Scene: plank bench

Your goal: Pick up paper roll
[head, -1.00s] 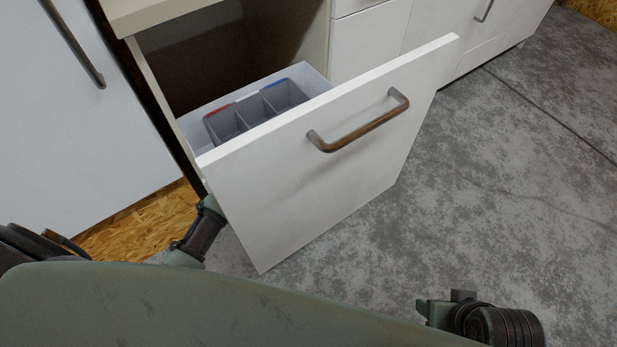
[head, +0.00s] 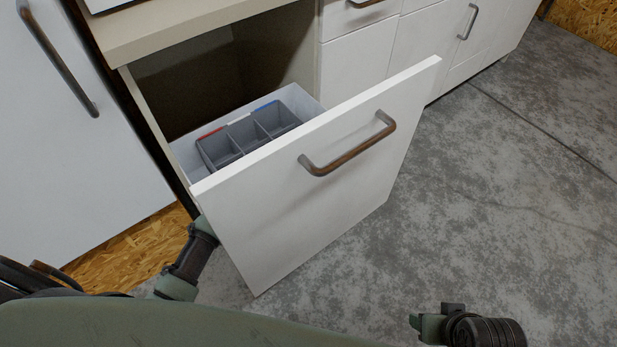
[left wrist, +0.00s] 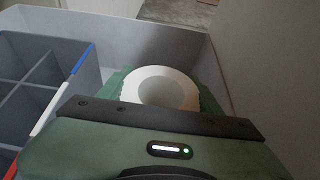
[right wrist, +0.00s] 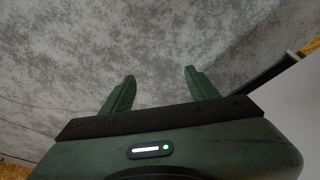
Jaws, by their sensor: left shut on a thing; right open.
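The white paper roll (left wrist: 160,88) shows in the left wrist view, inside the open drawer beside the grey divided bin. My left gripper (left wrist: 162,92) is shut on the roll, with one green finger on each side of it. In the head view the roll and my left gripper's fingers are hidden behind the drawer front, and only my left arm shows at its left edge. My right gripper (right wrist: 160,90) is open and empty above the grey floor.
The open drawer has a tall white front (head: 320,175) with a brown handle (head: 348,155). Inside it stands a grey divided bin (head: 248,135) with red, white and blue rim strips. Closed white cabinets (head: 440,50) line the back. The floor (head: 500,200) at the right is clear.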

